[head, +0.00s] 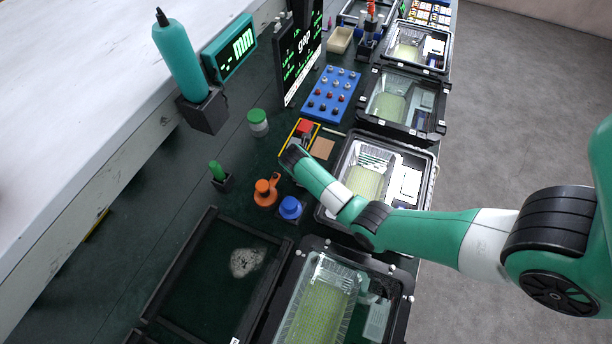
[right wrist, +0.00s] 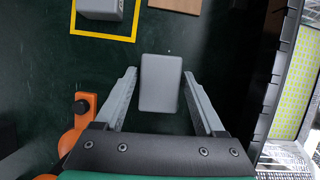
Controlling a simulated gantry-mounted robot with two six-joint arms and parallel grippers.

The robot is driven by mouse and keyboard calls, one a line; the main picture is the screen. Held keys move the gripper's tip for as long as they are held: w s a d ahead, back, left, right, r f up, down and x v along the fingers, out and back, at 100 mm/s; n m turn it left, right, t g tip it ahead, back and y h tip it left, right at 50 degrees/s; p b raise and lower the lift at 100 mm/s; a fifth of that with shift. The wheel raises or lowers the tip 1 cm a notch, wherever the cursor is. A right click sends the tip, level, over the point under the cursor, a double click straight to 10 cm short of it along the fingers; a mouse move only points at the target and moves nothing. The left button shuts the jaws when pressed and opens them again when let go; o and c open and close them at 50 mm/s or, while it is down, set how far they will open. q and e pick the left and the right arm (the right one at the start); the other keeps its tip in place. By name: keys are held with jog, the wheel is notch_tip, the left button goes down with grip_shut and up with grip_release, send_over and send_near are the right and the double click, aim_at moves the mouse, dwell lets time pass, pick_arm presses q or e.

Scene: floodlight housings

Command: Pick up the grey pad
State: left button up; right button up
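The grey pad (right wrist: 160,84) is a small rounded block in the right wrist view, over the dark green mat. My right gripper (right wrist: 159,74) is open, with one finger on each side of the pad and a thin gap on both sides. I cannot tell how far above or level with the pad the fingertips are. In the head view my right arm reaches in from the right and its end (head: 294,157) hides the pad. My left gripper is not in view.
A yellow-framed square (head: 300,134) holding a grey part and a tan square (head: 323,148) lie just beyond. An orange part (head: 265,192) and a blue-capped item (head: 290,208) stand nearby. Housings in black trays (head: 428,215) line the right.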

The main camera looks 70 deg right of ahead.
jog(key=c, duration=1)
jog(key=shift+r+p, duration=0.4)
jog(key=shift+r, duration=0.2)
notch_tip(320, 180, up, 3)
jog(key=shift+f+p, duration=0.1)
jog(key=shift+p, duration=0.75)
jog(key=s+a+r+p, duration=0.2)
jog(key=a+r, duration=0.1)
jog(key=a, duration=0.1)
jog(key=s+a+r+p, duration=0.2)
jog(key=a+r, duration=0.1)
jog(key=a, duration=0.1)
jog(key=s+a+r+p, duration=0.2)
jog(key=a+r, duration=0.1)
jog(key=a, duration=0.1)
jog(key=shift+s+a, duration=0.25)
